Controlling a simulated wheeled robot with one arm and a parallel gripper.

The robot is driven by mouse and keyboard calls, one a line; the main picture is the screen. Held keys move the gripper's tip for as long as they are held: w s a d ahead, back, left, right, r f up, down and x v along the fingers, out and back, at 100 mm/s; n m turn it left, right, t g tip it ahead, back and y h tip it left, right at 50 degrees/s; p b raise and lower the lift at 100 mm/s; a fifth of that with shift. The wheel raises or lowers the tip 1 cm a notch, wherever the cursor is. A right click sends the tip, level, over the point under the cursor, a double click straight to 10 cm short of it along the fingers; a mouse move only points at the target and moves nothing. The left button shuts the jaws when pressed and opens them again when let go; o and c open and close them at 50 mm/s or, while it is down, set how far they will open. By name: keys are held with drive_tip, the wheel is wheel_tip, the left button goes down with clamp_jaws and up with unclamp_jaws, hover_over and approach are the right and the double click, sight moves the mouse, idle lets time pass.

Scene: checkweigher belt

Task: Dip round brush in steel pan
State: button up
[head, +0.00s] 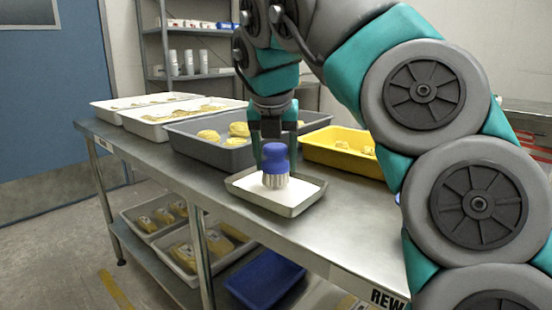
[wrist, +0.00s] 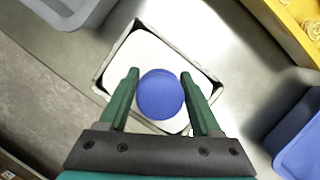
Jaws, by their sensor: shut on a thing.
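The round brush (head: 275,160) has a blue knob handle and pale bristles pointing down. My gripper (head: 276,150) is shut on its blue handle, with one finger on each side. The wrist view shows the blue knob (wrist: 160,95) from above between the green fingers. The steel pan (head: 258,201) is a shallow grey tray holding a white layer. The brush is upright over the middle of the pan, with its bristle ends at or just above the white surface. I cannot tell whether they touch. In the wrist view the pan (wrist: 115,52) lies beneath the gripper.
A grey tub (head: 188,140) with yellow items stands behind the pan. A yellow tray (head: 318,155) is to its right. White trays (head: 140,118) stand at the table's far left end. Bins and a blue tray (head: 265,282) are on the shelf below. Steel table (head: 345,215) is bare right of the pan.

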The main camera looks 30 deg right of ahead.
sight(276, 144)
drive_tip(key=shift+f+b, duration=0.55)
drive_tip(key=shift+f, duration=0.1)
idle(1.7)
drive_tip(key=shift+r+p, duration=2.75)
drive_tip(key=shift+r, duration=0.9)
